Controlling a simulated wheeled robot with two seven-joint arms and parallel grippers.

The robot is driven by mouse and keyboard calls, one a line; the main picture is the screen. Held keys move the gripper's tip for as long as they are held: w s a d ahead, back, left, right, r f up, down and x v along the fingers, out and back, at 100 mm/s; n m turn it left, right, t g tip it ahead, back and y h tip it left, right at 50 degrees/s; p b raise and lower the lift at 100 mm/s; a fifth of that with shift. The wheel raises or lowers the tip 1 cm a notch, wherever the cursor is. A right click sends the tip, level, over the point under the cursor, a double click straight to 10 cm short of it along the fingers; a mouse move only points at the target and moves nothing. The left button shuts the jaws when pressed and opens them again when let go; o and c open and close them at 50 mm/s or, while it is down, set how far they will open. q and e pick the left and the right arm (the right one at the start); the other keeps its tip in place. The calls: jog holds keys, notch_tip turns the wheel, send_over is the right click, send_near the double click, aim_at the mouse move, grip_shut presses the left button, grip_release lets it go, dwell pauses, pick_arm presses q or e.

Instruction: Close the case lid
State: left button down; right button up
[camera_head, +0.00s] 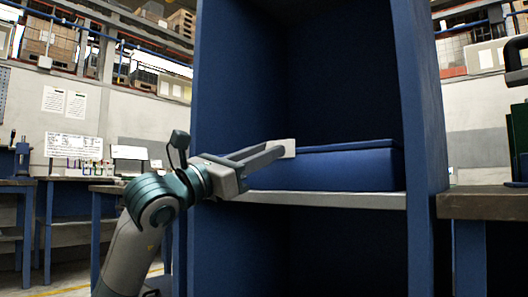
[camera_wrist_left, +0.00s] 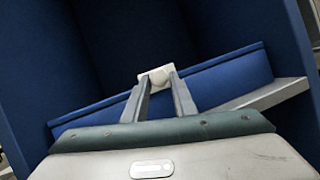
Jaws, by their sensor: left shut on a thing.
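The blue case (camera_head: 340,170) lies on the shelf inside a tall blue cabinet. Its thin lid (camera_head: 355,146) lies nearly flat along the top; I cannot tell whether a small gap remains at the seam. My left gripper (camera_head: 284,148) reaches in from the left, with its pale fingertips at the lid's left front end. It is shut on the lid's edge, though the fingertips hide the contact itself. In the left wrist view, the fingertips (camera_wrist_left: 156,76) come together in front of the case (camera_wrist_left: 230,82). My right gripper is out of view.
The grey shelf edge (camera_head: 325,199) runs just below the case. The cabinet's side walls (camera_head: 412,100) stand close on both sides, and the space above the case is empty. A workbench (camera_head: 485,205) stands at the right; more benches (camera_head: 65,185) stand at the left.

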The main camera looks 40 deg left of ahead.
pick_arm(q)
jog(key=c, duration=1.6)
grip_release()
jog(key=shift+w+d+f, duration=0.3)
jog(key=shift+f, duration=0.35)
jog(key=shift+o, duration=0.6)
jog(key=shift+w, duration=0.1)
jog(key=shift+a+r, duration=0.1)
jog(key=shift+r, duration=0.15)
jog(key=shift+s, duration=0.25)
jog(key=v, duration=1.7)
jog(key=shift+a, duration=0.15)
jog(key=shift+s, duration=0.15)
